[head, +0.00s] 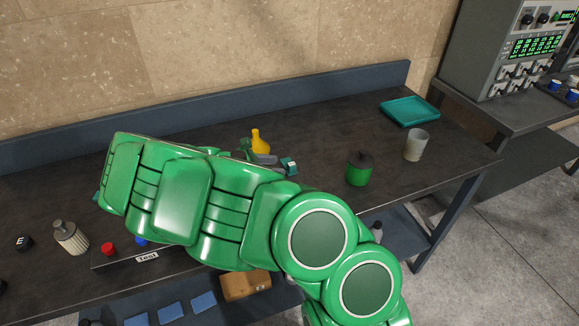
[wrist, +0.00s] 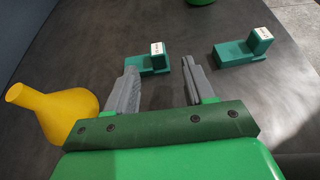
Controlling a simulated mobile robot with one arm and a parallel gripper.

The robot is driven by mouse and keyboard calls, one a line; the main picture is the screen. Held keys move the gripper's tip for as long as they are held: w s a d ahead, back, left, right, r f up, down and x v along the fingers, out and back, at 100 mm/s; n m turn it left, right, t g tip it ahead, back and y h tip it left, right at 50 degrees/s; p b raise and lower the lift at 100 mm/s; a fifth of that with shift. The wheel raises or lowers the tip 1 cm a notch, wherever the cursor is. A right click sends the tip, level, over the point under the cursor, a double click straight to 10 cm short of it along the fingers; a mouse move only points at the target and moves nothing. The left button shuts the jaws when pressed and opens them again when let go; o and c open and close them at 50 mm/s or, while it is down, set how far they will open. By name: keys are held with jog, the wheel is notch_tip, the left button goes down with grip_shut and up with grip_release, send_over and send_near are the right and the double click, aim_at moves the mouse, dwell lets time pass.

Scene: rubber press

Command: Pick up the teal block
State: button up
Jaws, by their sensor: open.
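In the wrist view a teal L-shaped block (wrist: 150,64) with a white labelled face stands on the dark bench, just past the gap between my fingertips. A second, similar teal block (wrist: 237,53) stands to its right, outside my fingers. My gripper (wrist: 158,70) is open and nothing is held. In the head view one teal block with a white face (head: 290,169) shows beside the grey finger of my gripper (head: 270,160). My green arm hides much of the bench there, and I cannot tell which of the two blocks this is.
A yellow flask (wrist: 55,112) stands close to the left of my gripper. In the head view a green jar (head: 359,173), a clear beaker (head: 416,145) and a teal tray (head: 409,112) are to the right. Bare bench lies around the jar.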

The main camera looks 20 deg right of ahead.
aim_at(288, 166)
jog(key=shift+x, duration=1.75)
jog(key=shift+w, duration=0.1)
grip_shut()
